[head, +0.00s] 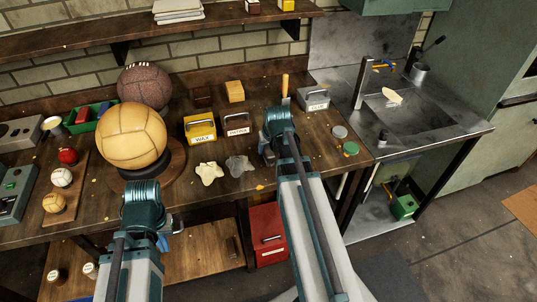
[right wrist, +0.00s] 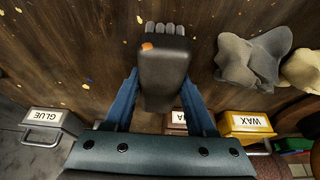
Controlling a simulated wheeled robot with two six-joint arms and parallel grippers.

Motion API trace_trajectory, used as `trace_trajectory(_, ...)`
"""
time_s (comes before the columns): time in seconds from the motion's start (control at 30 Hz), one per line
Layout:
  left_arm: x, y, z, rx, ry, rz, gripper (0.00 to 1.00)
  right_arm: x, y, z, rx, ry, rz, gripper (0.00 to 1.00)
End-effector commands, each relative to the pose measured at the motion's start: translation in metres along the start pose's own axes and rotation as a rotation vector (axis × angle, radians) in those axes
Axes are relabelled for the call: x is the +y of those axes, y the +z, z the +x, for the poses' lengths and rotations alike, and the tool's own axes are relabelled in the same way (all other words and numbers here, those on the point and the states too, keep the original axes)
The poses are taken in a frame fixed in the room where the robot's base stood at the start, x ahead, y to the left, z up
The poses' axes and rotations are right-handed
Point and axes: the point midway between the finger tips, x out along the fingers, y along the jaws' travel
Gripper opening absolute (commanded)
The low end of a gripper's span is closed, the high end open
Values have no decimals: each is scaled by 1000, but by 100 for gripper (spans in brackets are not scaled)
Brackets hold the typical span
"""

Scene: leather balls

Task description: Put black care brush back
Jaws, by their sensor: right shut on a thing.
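The black care brush (right wrist: 165,65), with grey bristles and an orange spot, is between the blue fingers of my right gripper (right wrist: 163,105) in the right wrist view. The gripper is shut on it, over the brown workbench. In the head view my right gripper (head: 268,150) is over the bench's right half, and its arm hides most of the brush. My left gripper (head: 170,232) is low at the bench's front edge, left of the right arm; its fingers are too small to read.
A yellow WAX box (head: 200,128), a dark labelled box (head: 237,125) and a grey GLUE box (head: 313,99) stand behind. Pale and grey cloths (head: 240,165) lie left of my right gripper. A tan ball (head: 131,136) sits on a round stand.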

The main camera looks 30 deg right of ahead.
Motion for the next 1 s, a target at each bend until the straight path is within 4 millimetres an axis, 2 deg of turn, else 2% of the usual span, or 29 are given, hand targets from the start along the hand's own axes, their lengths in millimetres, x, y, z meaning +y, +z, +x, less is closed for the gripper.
trace_trajectory(0.03,1,0,8,0,0,0,0,0,3,7,0,0,0,11)
trace_trajectory(0.43,1,-1,10,0,0,0,0,0,4,9,0,0,0,11)
trace_trajectory(0.47,1,0,9,0,0,0,0,0,3,8,0,0,0,60)
trace_trajectory(0.6,1,0,8,0,0,0,0,0,3,8,0,0,0,85)
trace_trajectory(1.0,0,0,6,0,0,0,0,0,2,5,0,0,0,86)
